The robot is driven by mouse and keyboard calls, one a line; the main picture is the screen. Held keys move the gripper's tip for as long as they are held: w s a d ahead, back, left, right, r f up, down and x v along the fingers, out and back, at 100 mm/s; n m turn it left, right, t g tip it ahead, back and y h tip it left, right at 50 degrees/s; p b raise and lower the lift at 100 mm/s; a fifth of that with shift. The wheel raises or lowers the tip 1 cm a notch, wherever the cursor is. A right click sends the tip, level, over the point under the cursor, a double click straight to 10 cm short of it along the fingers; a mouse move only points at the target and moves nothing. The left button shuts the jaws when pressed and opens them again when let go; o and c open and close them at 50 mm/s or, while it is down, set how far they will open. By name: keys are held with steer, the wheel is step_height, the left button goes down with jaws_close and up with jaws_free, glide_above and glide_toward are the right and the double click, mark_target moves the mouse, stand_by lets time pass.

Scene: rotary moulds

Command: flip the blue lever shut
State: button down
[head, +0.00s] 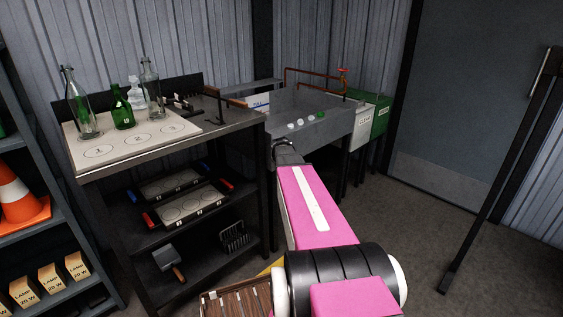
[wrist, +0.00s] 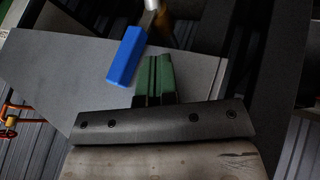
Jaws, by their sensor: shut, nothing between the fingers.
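The blue lever (wrist: 127,56) shows in the wrist view as a blue bar slanting from upper right to lower left. Its upper end meets a brass-coloured part (wrist: 151,18) near the top edge. My gripper (wrist: 156,62) has green fingers, shut together with nothing between them. The fingers are just right of the lever in the picture; I cannot tell whether they touch it. In the head view my pink arm reaches toward the sink, and the gripper and lever are hidden or not distinguishable.
A grey panel (wrist: 65,65) lies behind the lever. In the head view, the sink (head: 335,122) stands at the back, with a red-handled tap (head: 343,71) on a copper pipe. A workbench (head: 225,112) with bottles stands left.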

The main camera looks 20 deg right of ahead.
steer(key=shift+w+d, duration=0.25)
steer(key=shift+d, duration=0.4)
steer(key=shift+w+d, duration=0.25)
steer(key=shift+d, duration=0.35)
steer(key=shift+d, duration=0.15)
steer(key=shift+w+d+r+y, duration=0.1)
steer(key=shift+w+d+y, duration=0.05)
steer(key=shift+y, duration=0.25)
steer(key=shift+d, duration=0.1)
steer(key=w+d+f+m+g+y, duration=0.2)
steer(key=w+d+f+g+y, duration=0.2)
steer(key=d+f+y, duration=0.3)
steer(key=shift+w+d+y, duration=0.35)
steer(key=shift+d+y, duration=1.15)
steer(key=shift+d, duration=0.6)
steer(key=shift+f, duration=0.2)
